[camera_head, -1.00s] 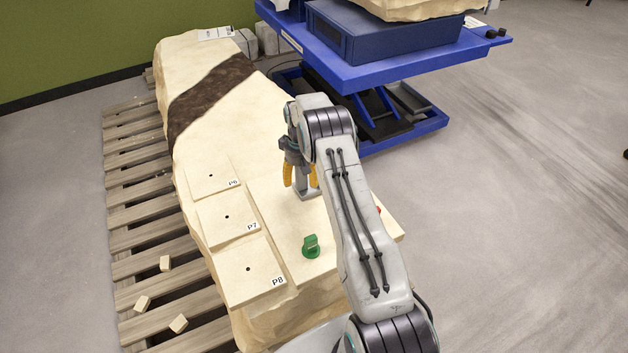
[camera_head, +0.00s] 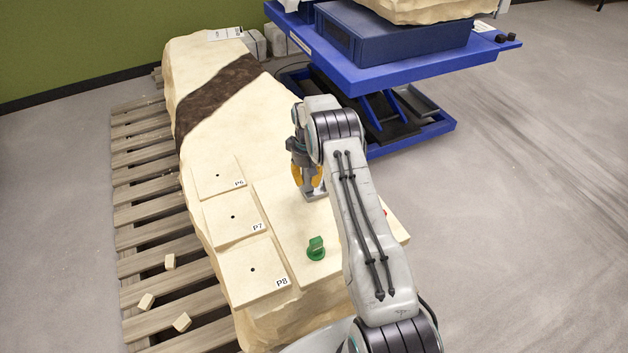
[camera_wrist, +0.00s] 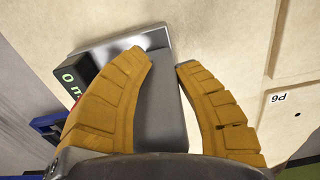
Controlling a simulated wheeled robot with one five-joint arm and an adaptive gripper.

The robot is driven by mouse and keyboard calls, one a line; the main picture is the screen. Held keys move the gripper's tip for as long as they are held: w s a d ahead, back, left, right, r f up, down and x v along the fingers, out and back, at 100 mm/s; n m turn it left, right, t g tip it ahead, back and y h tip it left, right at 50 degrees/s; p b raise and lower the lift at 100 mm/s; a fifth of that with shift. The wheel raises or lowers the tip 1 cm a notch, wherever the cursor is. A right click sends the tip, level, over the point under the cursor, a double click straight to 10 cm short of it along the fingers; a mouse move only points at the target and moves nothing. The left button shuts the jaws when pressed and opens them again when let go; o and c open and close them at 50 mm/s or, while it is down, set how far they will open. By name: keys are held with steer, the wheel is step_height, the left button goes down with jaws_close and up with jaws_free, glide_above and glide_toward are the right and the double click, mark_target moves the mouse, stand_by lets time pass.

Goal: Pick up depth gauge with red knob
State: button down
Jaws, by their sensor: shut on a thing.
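My gripper (camera_head: 308,184) is at the slab's upper surface, with its two yellow fingers shut around a grey gauge (camera_head: 316,196). In the wrist view the grey gauge (camera_wrist: 162,115) stands between the fingers (camera_wrist: 166,62), with a flat grey foot on the slab and a dark display with green characters starting with 0. A green-knobbed piece (camera_head: 316,248) stands nearer on the slab.
The pale rock slab (camera_head: 215,140) lies on a wooden pallet (camera_head: 140,215). Plates marked P6 (camera_head: 217,176), P7 (camera_head: 234,211) and P8 (camera_head: 252,271) lie left of my gripper. A blue lift table (camera_head: 390,70) stands behind right. Grey floor (camera_head: 530,180) is clear at right.

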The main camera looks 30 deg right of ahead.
steer(key=shift+r, duration=0.2)
step_height(320, 180, up, 4)
steer(key=shift+w+b, duration=0.1)
steer(key=shift+b, duration=0.2)
steer(key=s+r+b, duration=0.1)
steer(key=s+r, duration=0.2)
steer(key=s, duration=0.2)
steer(key=s+a+r+b, duration=0.1)
steer(key=s+r, duration=0.2)
steer(key=s, duration=0.3)
steer(key=shift+s+a+r, duration=0.2)
steer(key=shift+r, duration=0.1)
